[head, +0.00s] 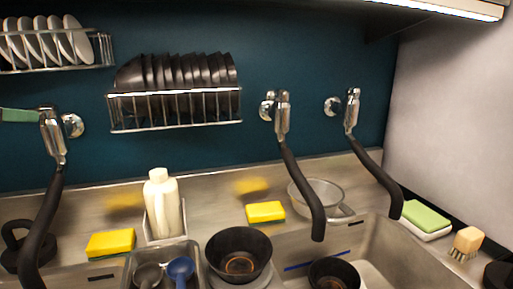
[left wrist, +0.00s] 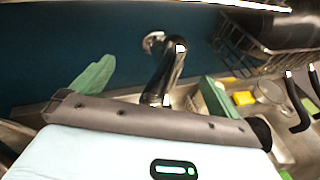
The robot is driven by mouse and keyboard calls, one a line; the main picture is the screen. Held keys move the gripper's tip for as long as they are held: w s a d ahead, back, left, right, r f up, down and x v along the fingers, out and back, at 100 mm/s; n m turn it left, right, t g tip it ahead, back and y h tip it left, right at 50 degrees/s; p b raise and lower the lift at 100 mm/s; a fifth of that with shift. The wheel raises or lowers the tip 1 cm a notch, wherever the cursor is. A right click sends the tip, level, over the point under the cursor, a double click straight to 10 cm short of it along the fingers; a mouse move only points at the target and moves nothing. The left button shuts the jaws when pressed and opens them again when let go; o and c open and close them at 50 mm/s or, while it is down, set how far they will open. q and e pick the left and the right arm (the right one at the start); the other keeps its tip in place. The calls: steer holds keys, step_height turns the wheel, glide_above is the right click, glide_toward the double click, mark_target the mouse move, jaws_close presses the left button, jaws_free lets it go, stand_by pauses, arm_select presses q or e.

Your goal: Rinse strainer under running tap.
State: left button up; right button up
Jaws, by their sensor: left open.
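A clear, round strainer-like bowl (head: 318,197) rests on the ledge behind the sink, partly hidden by the middle tap's black hose. The middle tap (head: 282,118) and the right tap (head: 352,110) hang from the blue wall; I see no water running. The left tap (head: 52,138) is at the left, and it shows in the left wrist view (left wrist: 166,78). My left gripper (left wrist: 155,87) is open, with its green fingers either side of this tap; whether they touch it is unclear. One green finger (head: 18,115) shows at the head view's left edge. My right gripper is out of view.
A metal sink (head: 385,245) with black bowls (head: 238,252) is at the front. A white bottle (head: 163,205), yellow sponges (head: 110,243) and a brush (head: 467,242) line the ledge. Racks of black bowls (head: 175,95) and white plates (head: 45,42) hang above.

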arm_select(q)
steer(key=shift+d, duration=0.1)
steer(key=d, duration=0.4)
steer(key=shift+s+d, duration=0.3)
steer(key=shift+d, duration=0.1)
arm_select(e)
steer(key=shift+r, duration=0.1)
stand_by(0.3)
